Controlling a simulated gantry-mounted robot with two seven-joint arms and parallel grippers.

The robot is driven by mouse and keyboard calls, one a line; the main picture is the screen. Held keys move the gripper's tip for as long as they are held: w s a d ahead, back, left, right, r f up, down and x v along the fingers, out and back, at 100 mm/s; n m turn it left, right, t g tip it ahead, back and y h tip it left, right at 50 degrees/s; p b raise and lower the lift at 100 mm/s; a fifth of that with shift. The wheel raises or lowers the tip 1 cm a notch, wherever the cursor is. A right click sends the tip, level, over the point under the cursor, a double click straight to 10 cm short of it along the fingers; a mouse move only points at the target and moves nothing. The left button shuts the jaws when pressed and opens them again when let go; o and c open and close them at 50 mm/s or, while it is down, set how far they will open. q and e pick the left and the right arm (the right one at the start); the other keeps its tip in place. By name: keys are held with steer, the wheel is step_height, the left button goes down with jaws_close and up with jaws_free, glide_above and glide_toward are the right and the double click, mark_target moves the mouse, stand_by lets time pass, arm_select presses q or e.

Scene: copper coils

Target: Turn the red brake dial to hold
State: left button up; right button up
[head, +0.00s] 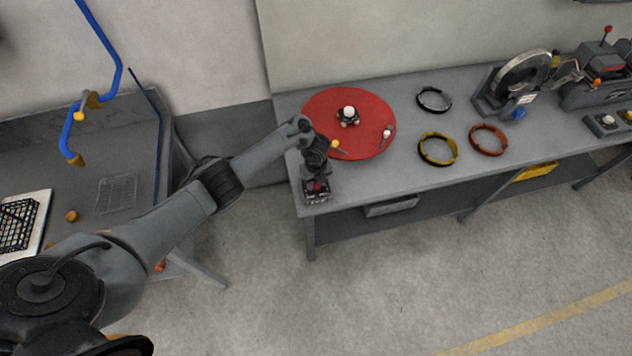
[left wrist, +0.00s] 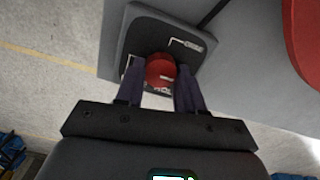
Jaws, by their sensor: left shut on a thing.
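The red brake dial (left wrist: 160,70) sits on a dark box (left wrist: 135,35) with white markings, at the table's corner. In the left wrist view my left gripper (left wrist: 160,85) has its two fingers on either side of the dial, shut on it. In the head view the gripper (head: 317,182) points down onto the brake box (head: 318,197) at the near left corner of the table, and the dial is mostly hidden beneath it. The markings are partly covered and I cannot read the dial's setting. My right gripper is not in view.
A large red disc (head: 350,105) with a white-topped hub (head: 348,114) lies beside my left wrist. Black (head: 434,99), yellow (head: 438,149) and orange (head: 489,140) rings lie on the grey table (head: 395,180). A machine with a wheel (head: 522,78) stands farther right.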

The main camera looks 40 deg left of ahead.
arm_select(q)
steer(key=o, duration=1)
steer(key=shift+o, duration=0.2)
steer(key=shift+r, duration=0.1)
step_height(320, 180, up, 11)
steer(key=p, duration=0.3)
steer(key=shift+p, duration=0.4)
steer(key=shift+f, duration=0.2)
